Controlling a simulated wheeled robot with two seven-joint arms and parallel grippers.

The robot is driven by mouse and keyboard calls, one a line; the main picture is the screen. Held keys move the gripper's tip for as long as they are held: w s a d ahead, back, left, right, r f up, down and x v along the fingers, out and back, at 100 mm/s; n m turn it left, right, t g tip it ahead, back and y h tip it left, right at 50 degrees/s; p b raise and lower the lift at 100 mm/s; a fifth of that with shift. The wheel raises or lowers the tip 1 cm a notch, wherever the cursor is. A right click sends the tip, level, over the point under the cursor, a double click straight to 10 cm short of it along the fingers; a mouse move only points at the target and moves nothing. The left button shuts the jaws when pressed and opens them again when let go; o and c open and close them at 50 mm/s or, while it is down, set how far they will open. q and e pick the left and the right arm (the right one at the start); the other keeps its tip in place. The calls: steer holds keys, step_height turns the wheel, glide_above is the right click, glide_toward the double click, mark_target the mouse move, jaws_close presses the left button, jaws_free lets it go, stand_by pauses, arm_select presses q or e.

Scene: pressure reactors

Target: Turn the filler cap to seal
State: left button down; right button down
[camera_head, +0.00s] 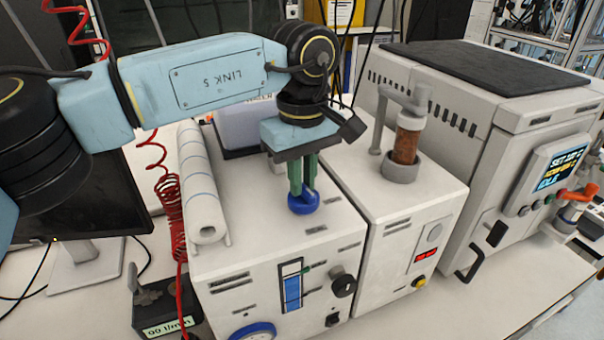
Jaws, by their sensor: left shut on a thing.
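The blue filler cap (304,204) sits on the top of the white box-shaped unit (255,225) in the middle of the bench. My left gripper (303,186) points straight down over it, its green fingers closed on the cap. The fingers hide part of the cap's top. The cap appears to rest at the unit's top surface; how tightly it is seated cannot be told. My right gripper is not in view.
A white paper roll (202,190) lies left of the cap. A unit with a brown-filled glass column (406,142) stands to the right, then a large cabinet with a screen (560,168). A red coiled hose (170,205) hangs at the left, near a monitor (90,205).

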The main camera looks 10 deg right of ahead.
mark_target(303, 184)
arm_select(q)
steer(key=shift+m, duration=1)
steer(key=c, duration=1.4)
jaws_free()
steer(key=shift+c, duration=0.2)
steer(key=shift+r, duration=0.1)
step_height(303, 184, up, 13)
steer(key=shift+r, duration=0.15)
